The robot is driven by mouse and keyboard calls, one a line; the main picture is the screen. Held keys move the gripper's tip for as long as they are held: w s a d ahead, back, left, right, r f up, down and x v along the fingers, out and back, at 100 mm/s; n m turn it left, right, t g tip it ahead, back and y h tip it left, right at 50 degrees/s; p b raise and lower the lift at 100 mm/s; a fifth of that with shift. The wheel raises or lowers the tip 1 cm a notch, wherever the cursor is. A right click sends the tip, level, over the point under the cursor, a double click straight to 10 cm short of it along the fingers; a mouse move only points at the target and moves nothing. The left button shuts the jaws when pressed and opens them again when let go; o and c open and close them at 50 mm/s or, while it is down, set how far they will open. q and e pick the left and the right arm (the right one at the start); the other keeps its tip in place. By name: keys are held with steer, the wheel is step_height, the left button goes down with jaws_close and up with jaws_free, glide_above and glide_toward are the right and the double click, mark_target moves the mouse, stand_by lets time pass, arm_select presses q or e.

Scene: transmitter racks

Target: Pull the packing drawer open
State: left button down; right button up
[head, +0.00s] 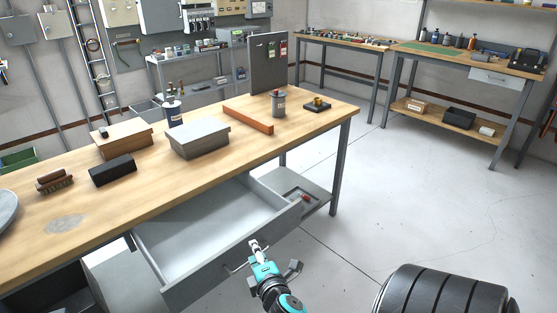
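The packing drawer (210,228) is a grey, empty-looking drawer under the wooden-topped bench (300,140). It stands well out from the bench, and its inside shows from above. Its thin handle (235,268) is on the front panel, partly hidden by my gripper. My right gripper (255,245), on a teal and black arm from the bottom of the head view, has its fingertips at the handle, close against the drawer front. The fingers are small here, and I cannot tell whether they are closed on the handle. My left gripper is not in view.
On the bench stand a cardboard box (122,142), a grey box (198,140), a black block (113,170), a brush (54,181) and an orange bar (248,120). A lower shelf (312,191) lies right of the drawer. The floor to the right is largely open.

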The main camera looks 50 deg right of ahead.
steer(key=f+b+v, duration=0.2)
steer(key=v, duration=1.3)
steer(key=shift+s+a, duration=0.2)
steer(key=shift+s, duration=0.45)
stand_by(0.4)
stand_by(0.6)
